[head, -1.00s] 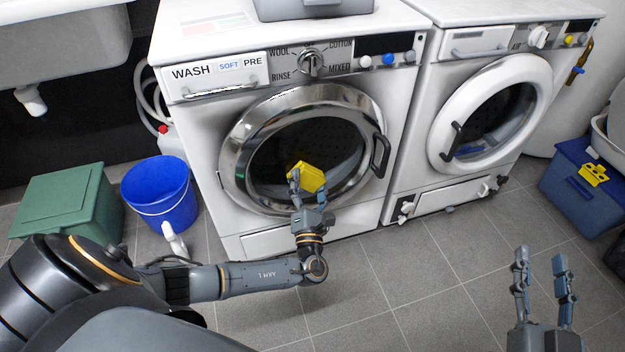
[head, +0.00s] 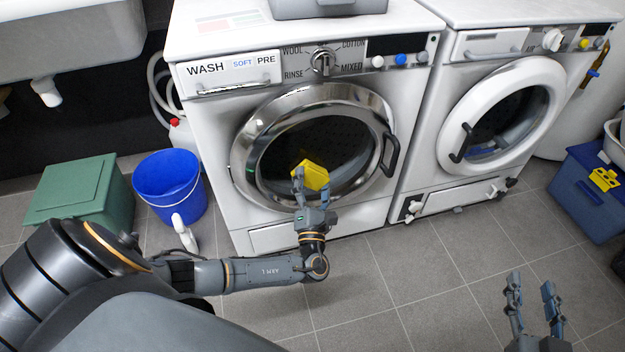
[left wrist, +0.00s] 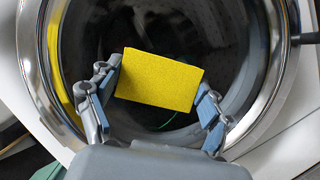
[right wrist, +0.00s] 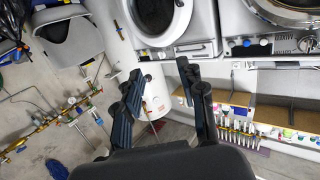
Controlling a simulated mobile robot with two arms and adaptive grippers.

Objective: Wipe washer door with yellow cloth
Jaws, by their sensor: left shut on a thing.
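The washer door (head: 352,100) is a round chrome ring with dark glass on the left machine; it is closed, with a dark handle on its right side. The yellow cloth (head: 312,175) looks like a flat folded block in front of the lower door glass. My left gripper (head: 312,190) is shut on it; the left wrist view shows the cloth (left wrist: 158,80) between the two fingers, before the glass. I cannot tell whether the cloth touches the glass. My right gripper (head: 532,295) is open and empty, over the floor at the lower right.
A dryer (head: 500,110) with a white round door stands right of the washer. A blue bucket (head: 168,188) and a green box (head: 80,195) stand on the floor at left. A blue crate (head: 588,190) with a yellow clasp is at right. The tiled floor in front is clear.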

